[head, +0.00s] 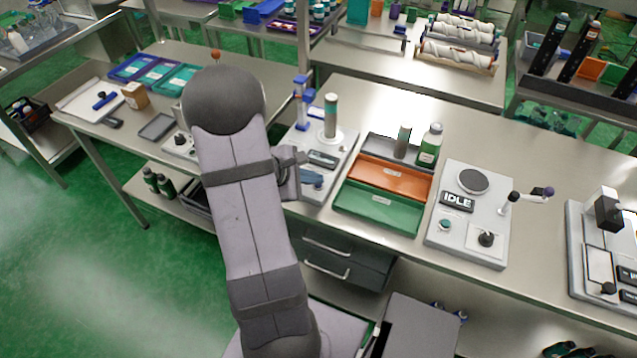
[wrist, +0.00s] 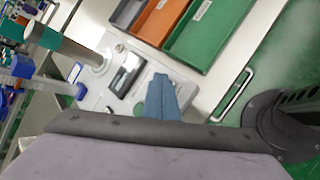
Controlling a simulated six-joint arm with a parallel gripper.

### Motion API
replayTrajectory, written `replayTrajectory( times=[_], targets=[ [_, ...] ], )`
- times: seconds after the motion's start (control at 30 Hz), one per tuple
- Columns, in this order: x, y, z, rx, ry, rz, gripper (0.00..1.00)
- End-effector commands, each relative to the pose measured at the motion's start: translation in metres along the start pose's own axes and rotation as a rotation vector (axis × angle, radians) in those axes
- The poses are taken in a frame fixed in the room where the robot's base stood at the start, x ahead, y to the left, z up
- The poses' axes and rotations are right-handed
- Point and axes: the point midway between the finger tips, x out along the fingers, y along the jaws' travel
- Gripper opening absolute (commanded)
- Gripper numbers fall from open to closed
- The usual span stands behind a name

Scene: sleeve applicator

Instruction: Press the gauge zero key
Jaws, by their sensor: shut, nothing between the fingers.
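The gauge station is a pale grey base (head: 340,153) at the front of the bench, left of the coloured trays. It carries a blue stand (head: 301,105), a tall green-and-grey cylinder (head: 331,115) on a round white seat, and a dark display (head: 322,159). In the wrist view the display (wrist: 125,77) lies just left of my fingers. My gripper (head: 313,177) is shut and empty, with blue fingers over the front part of the base; its tips also show in the wrist view (wrist: 157,80). I cannot make out the zero key; my fingers may cover it. I cannot tell whether they touch the base.
Orange (head: 390,181) and green (head: 378,207) trays lie right of the gauge, with a green bottle (head: 430,145) behind them. Farther right is a station with an IDLE display (head: 457,201). Drawers (head: 335,260) are below the bench edge. The bench behind the gauge is partly clear.

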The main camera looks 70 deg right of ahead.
Motion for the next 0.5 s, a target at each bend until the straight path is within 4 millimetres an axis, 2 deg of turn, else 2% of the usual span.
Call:
replayTrajectory(
  times=[0.5],
  targets=[
    [-0.01,0.007,0.007,0.001,0.001,-0.001,0.0]
  ],
)
